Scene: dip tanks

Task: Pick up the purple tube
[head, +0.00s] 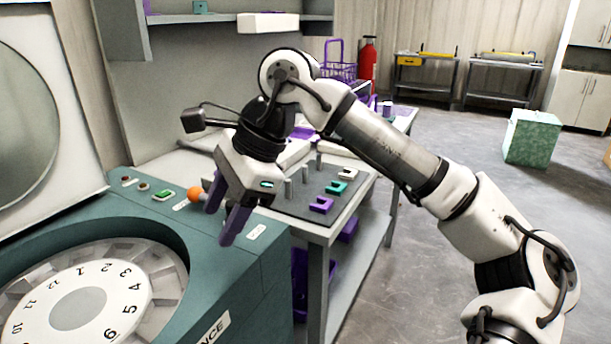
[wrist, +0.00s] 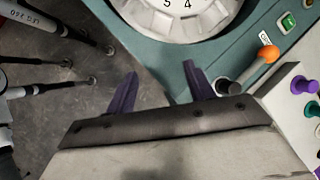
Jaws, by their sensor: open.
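My gripper (head: 219,225) is open and empty, its two purple fingers pointing down over the front edge of the teal machine; its fingers also show in the wrist view (wrist: 160,69). A small purple piece (head: 321,205) sits on the dark mat on the bench, right of my gripper and apart from it. A purple piece (wrist: 303,85) also shows at the right edge of the wrist view, outside the fingers. I cannot tell whether either is a tube. No clear purple tube shows elsewhere.
The teal machine (head: 262,285) has a numbered dial (head: 75,300) and an orange knob (head: 195,194). A purple basket (head: 340,70) stands behind.

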